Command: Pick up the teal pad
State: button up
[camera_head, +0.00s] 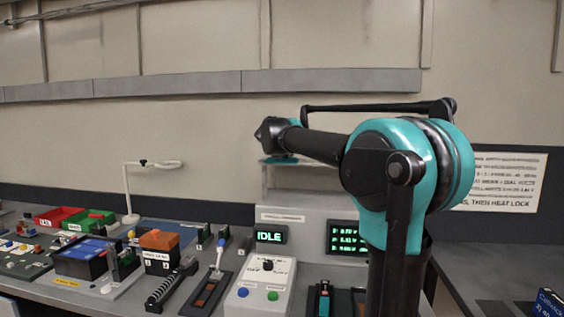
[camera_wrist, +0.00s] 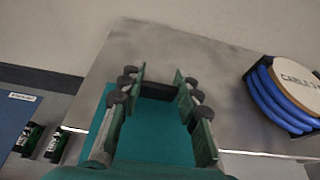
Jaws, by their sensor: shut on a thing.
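The teal pad (camera_wrist: 154,143) shows in the wrist view as a flat teal sheet below and between my fingers, over a grey metal surface (camera_wrist: 215,85). My gripper (camera_wrist: 159,84) is shut on a dark block (camera_wrist: 158,91) between its fingertips, which looks like the pad's grip. In the head view, my arm reaches away over a raised shelf (camera_head: 306,164), and a small teal patch (camera_head: 281,159) shows under its end. My fingers are not clear there. I cannot tell whether the pad touches the shelf.
A blue cable coil (camera_wrist: 275,98) with a round label is at the right of the metal surface. Bins, batteries and a control box (camera_head: 262,283) crowd the bench below.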

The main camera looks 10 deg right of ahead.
jog(key=shift+c, duration=1)
